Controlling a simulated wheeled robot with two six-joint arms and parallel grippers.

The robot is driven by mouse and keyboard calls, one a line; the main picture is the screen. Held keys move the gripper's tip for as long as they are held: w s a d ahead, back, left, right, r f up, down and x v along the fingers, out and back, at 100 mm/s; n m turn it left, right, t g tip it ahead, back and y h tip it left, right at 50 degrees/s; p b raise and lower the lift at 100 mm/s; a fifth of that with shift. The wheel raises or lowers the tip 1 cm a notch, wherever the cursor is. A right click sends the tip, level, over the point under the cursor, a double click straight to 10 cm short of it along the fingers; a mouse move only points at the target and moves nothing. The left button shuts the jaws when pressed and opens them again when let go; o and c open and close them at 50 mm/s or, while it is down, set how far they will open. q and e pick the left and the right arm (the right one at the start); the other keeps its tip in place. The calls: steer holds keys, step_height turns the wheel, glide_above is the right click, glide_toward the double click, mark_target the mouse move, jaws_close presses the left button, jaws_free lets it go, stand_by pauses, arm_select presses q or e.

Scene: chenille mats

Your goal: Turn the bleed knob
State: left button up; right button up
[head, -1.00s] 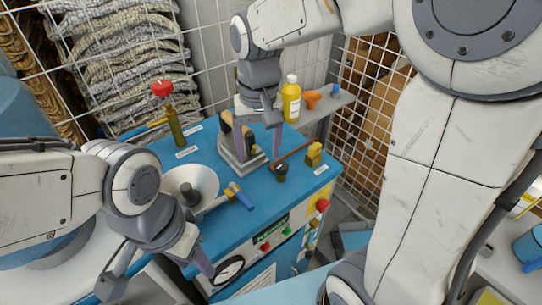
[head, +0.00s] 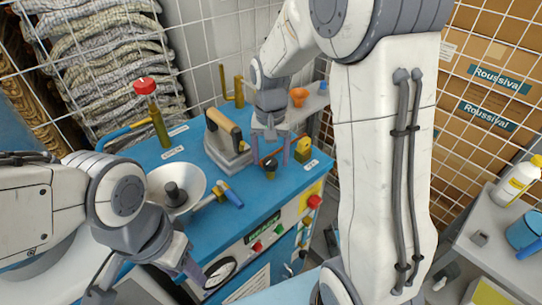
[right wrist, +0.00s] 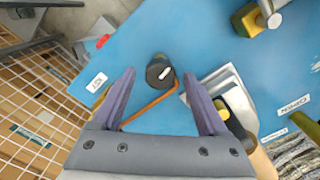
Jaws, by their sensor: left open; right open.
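The bleed knob appears to be the small dark round knob (head: 270,171) on the blue bench top (head: 232,205), with a copper-coloured pipe beside it. In the right wrist view the knob (right wrist: 158,72) shows a white pointer mark on its dark top. My right gripper (head: 271,158) is open and points down over the knob. In the right wrist view its fingertips (right wrist: 158,76) stand on either side of the knob, with gaps on both sides. My left gripper (head: 150,284) is open and empty at the lower left, away from the knob.
An iron-like tool (head: 228,146) with a wooden handle stands close left of my right gripper. A yellow fitting (head: 303,148) stands right of it.

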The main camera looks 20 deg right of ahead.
steer(key=shift+f, duration=0.15)
jaws_close()
steer(key=shift+m, duration=0.5)
steer(key=m+p, duration=0.2)
steer(key=m, duration=0.1)
steer(key=m+p, duration=0.2)
steer(key=m, duration=0.4)
steer(key=m+p, duration=0.1)
steer(key=m, duration=0.4)
steer(key=shift+m+p, duration=0.3)
steer(key=shift+p, duration=0.1)
steer(key=m+p, duration=0.1)
steer(key=m, duration=0.3)
steer(key=shift+m, duration=0.3)
